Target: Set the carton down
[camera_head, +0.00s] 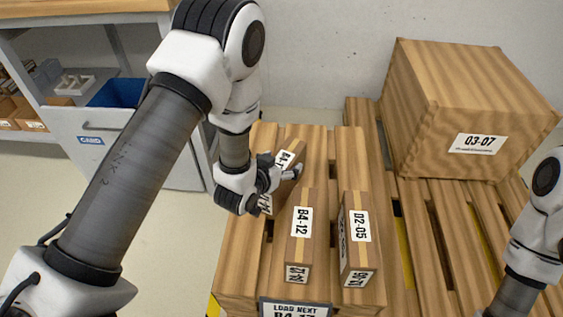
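A small brown carton (294,148) with white labels is at my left gripper (279,174), on the left side of the wooden pallet (258,145). The gripper's fingers are around the carton, one on either side, and look shut on it. The gripper hides the carton's middle, and its label is only partly readable. The carton is close above or on the slats; I cannot tell whether its underside touches. My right arm shows at the right edge, but its gripper is out of the picture.
Cartons B4-12 (299,246) and D2-05 (357,251) stand in front of the held carton. A large box 03-07 (433,125) is at the back right. A sign (294,309) is at the front edge. A workbench drawer (98,139) is left; middle slats are bare.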

